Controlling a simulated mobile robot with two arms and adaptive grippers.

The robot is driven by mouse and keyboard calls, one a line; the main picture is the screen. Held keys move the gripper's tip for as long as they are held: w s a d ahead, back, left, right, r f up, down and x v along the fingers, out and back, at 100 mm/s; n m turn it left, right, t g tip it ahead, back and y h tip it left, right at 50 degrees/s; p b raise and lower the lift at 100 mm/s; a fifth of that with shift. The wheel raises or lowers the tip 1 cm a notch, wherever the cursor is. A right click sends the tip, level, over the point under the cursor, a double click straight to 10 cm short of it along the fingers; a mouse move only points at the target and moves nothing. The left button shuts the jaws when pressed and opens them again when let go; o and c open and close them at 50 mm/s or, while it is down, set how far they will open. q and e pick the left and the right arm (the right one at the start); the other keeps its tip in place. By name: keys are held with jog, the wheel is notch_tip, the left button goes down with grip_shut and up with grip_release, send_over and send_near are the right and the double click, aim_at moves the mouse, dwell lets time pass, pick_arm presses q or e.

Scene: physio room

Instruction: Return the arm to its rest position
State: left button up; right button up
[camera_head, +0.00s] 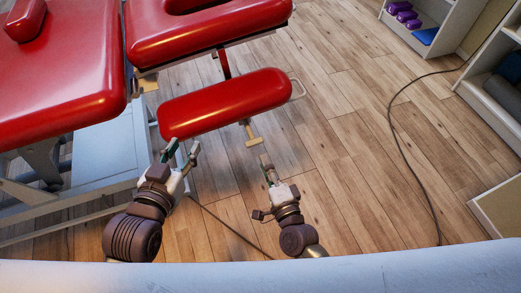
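My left gripper (180,153) is at the lower left, just below the near end of a small red padded rest (225,103). Its two fingers stand apart with nothing seen between them. I cannot tell whether a finger touches the pad. My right gripper (267,166) points up the picture over the wooden floor, to the right of the left one and below the pad. Its fingers overlap in this view, so their opening cannot be judged. I see no object held in it.
Red treatment table sections (60,75) fill the upper left, on a pale frame (105,150). A white shelf (440,35) with purple dumbbells (404,12) stands top right. A dark cable (405,150) crosses the floor. The wooden floor (345,150) right of my grippers is mostly clear.

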jog(key=shift+s+d, duration=0.2)
jog(key=shift+s, duration=0.4)
jog(key=shift+r, duration=0.15)
